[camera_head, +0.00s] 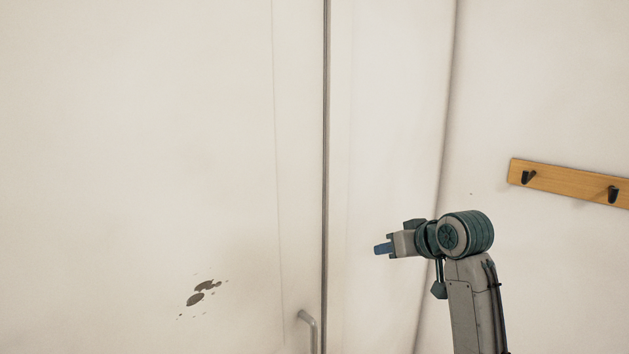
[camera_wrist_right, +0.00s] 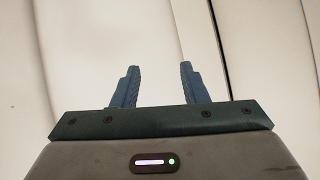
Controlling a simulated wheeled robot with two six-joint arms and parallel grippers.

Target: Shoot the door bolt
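A white door (camera_head: 150,120) fills the left of the head view, with a dark vertical gap along its right edge. A grey handle (camera_head: 309,328) shows low on the door near that edge. I cannot make out a bolt in either view. My right gripper (camera_head: 380,249) is in front of the pale frame right of the gap and points left. In the right wrist view its two blue fingers (camera_wrist_right: 158,85) stand apart with nothing between them, and pale panels with dark seams lie beyond. My left gripper is not in view.
A wooden rail (camera_head: 570,182) with black hooks is on the wall at the right, behind my right arm. Dark stains (camera_head: 203,293) mark the lower door. The space left of my right gripper looks clear.

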